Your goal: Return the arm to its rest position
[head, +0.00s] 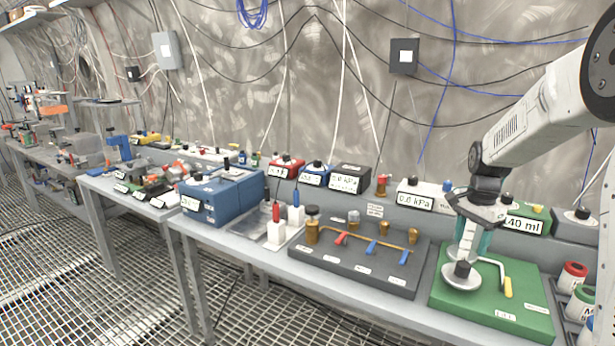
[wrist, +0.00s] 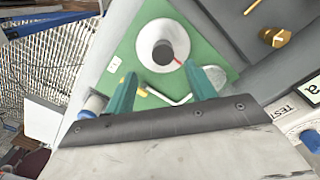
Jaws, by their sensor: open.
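My arm reaches in from the right in the head view, with my gripper (head: 475,242) pointing down over the green board (head: 510,300). In the wrist view, the two teal fingers of my gripper (wrist: 162,88) are spread apart with nothing held between them. A round grey-white fitting with a dark knob (head: 462,277) stands on the green board, close to the fingers. It also shows in the wrist view (wrist: 152,50), beyond the fingertips. A bent white rod with a yellow handle (head: 508,287) is beside it. Whether a finger touches the fitting, I cannot tell.
A dark board with brass valves and coloured levers (head: 360,262) lies left of the green board. Behind stand a white 0.0 kPa gauge (head: 415,203) and a green 40 ml box (head: 522,226). Red and green-labelled jars (head: 572,275) stand at the right. Free room is above the bench.

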